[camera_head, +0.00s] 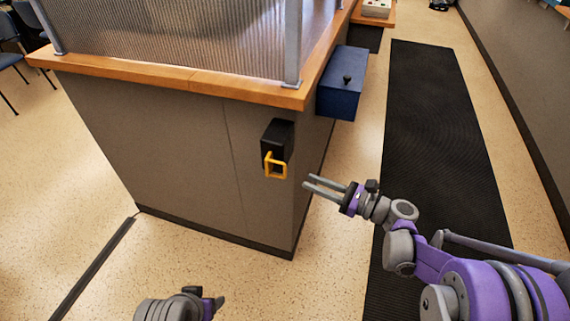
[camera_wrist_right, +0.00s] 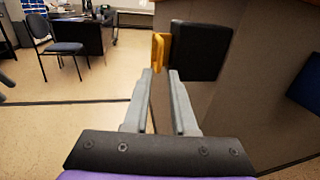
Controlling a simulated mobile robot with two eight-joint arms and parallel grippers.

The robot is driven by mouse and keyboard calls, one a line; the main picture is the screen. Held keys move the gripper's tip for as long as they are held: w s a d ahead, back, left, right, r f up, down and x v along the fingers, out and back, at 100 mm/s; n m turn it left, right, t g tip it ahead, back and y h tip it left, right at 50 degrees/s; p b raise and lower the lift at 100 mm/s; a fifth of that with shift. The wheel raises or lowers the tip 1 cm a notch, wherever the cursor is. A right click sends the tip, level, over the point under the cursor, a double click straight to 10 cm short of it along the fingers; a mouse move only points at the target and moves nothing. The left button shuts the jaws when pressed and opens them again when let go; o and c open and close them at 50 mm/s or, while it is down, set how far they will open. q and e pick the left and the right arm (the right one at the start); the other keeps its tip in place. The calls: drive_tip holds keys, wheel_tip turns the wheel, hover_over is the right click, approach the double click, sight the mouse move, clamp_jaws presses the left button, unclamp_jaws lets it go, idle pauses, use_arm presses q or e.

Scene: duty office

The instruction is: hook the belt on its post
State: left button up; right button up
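A black belt box (camera_head: 278,135) is fixed to the grey counter's end panel, with a yellow loop-shaped handle (camera_head: 276,166) at its front. In the right wrist view the box (camera_wrist_right: 200,52) and the yellow handle (camera_wrist_right: 160,52) are just ahead of the fingertips. My right gripper (camera_head: 308,182) is open and empty, to the right of the handle and apart from it. Its two parted fingers also show in the wrist view (camera_wrist_right: 161,73). My left gripper (camera_head: 221,301) is low in the head view, mostly hidden by its arm; its opening cannot be told. I see no post.
The counter (camera_head: 180,135) has a wooden top (camera_head: 180,80) and a ribbed screen. A blue box (camera_head: 342,85) juts from its right side. A black mat (camera_head: 435,130) lies along the right aisle. A dark strip (camera_head: 95,265) crosses the floor at left. Chairs stand far left.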

sight(285, 175)
drive_tip(key=x, duration=0.9)
drive_tip(key=shift+w+a+f, duration=0.1)
drive_tip(key=shift+c, duration=0.3)
clamp_jaws()
idle(0.8)
